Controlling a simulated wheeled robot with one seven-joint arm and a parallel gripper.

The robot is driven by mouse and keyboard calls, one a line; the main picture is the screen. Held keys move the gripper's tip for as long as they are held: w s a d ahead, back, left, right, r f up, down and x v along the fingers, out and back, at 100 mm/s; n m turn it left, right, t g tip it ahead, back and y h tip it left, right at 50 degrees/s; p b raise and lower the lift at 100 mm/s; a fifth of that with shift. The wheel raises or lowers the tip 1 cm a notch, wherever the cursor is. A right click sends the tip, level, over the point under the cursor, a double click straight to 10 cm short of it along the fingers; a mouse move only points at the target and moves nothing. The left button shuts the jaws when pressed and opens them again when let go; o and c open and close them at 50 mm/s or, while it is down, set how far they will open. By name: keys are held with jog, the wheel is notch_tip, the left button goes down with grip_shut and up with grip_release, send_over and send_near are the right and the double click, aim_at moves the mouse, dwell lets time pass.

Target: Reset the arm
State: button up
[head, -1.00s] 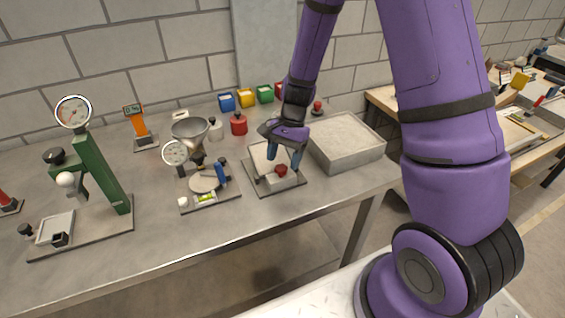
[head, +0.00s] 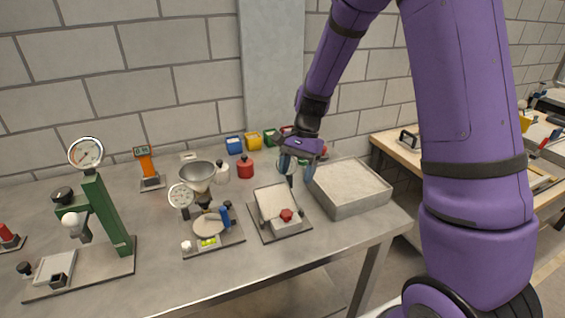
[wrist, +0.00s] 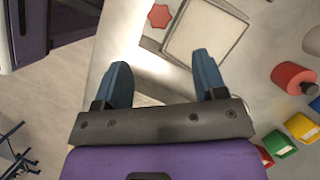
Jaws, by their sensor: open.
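My gripper (head: 296,176) hangs from the purple arm above the back of the bench, near the sand-filled tray (head: 343,205). Its two blue fingers (wrist: 160,82) are apart, with nothing between them in the wrist view. In the head view, the small tilting sandbed (head: 254,222) with a red knob (head: 286,214) lies in front and to the left of the gripper, apart from it. In the wrist view, the red knob (wrist: 159,16) and pale bed (wrist: 204,33) show beyond the fingers.
A green press with a dial (head: 105,205) stands at the left. A fixture with a funnel (head: 197,176) and gauge sits mid-bench. A red bottle (head: 245,169) and coloured bins (head: 235,146) line the back near the wall.

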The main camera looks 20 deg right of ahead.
jog(key=s+d+r+n+t+h, duration=0.1)
jog(key=s+r+n+t, duration=0.15)
jog(key=s+r, duration=0.4)
jog(key=s+r+n+t+h, duration=0.1)
jog(key=s+r+n, duration=0.2)
jog(key=r, duration=0.7)
jog(key=s+d+r+n+t+h, duration=0.1)
jog(key=s+r+n+t, duration=0.1)
jog(key=s, duration=0.5)
jog(key=s+d+r+n+t, duration=0.1)
jog(key=s+r+n+t, duration=0.1)
jog(key=s, duration=0.5)
notch_tip(320, 180, up, 2)
jog(key=shift+s+r+n+h, duration=0.25)
jog(key=shift+s+n+h, duration=0.15)
jog(key=shift+n, duration=0.25)
jog(key=shift+w+t, duration=0.1)
jog(key=shift+t, duration=0.15)
dwell(0.3)
